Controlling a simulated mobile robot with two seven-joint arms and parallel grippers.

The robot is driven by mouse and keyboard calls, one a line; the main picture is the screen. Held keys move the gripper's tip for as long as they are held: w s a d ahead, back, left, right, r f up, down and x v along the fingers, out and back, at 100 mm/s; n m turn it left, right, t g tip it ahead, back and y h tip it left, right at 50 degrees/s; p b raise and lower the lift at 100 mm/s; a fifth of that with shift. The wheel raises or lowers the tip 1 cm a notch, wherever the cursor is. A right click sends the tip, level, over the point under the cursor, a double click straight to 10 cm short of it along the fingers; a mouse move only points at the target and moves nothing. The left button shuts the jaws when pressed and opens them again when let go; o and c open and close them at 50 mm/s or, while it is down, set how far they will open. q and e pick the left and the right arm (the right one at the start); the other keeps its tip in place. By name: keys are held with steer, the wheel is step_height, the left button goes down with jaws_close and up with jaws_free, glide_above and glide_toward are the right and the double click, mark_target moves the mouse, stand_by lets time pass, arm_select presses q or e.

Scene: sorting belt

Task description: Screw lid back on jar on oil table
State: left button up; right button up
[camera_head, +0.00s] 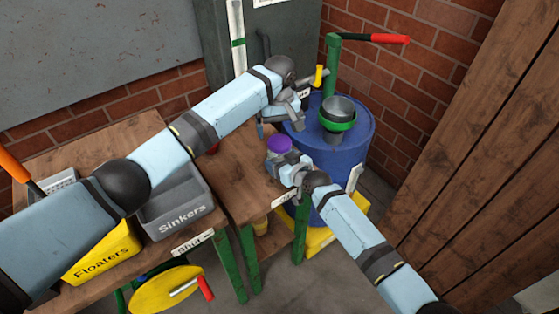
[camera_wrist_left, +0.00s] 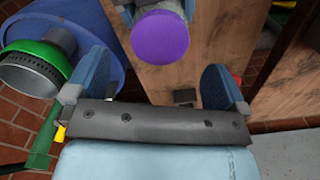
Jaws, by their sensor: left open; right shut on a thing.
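A round purple lid (camera_head: 279,144) shows above the front edge of the oil table (camera_head: 240,185). The lid also shows in the left wrist view (camera_wrist_left: 160,38), top face toward the camera. My right gripper (camera_head: 279,161) is just below the lid, shut on what looks like the jar. The jar's body is mostly hidden by the lid and gripper, so I cannot tell how tightly the lid sits. My left gripper (camera_head: 283,115) is open and empty, above and behind the lid. In the left wrist view its two fingers (camera_wrist_left: 155,85) stand apart, clear of the lid.
A blue drum (camera_head: 358,150) with a green-rimmed funnel (camera_head: 338,111) and red-handled crank (camera_head: 390,39) stands right of the table. A small red thing (camera_head: 214,149) sits behind my left arm. Grey "Sinkers" (camera_head: 180,214) and yellow "Floaters" (camera_head: 105,255) bins stand left.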

arm_select(q)
step_height(320, 180, up, 12)
stand_by(0.6)
arm_select(e)
steer(key=o, duration=1.7)
steer(key=shift+d, duration=0.1)
arm_select(q)
steer(key=shift+r+p, duration=0.7)
steer(key=shift+p, duration=0.05)
arm_select(e)
steer(key=v, duration=1.3)
steer(key=shift+s+d+r, duration=0.15)
steer(key=shift+s, duration=0.2)
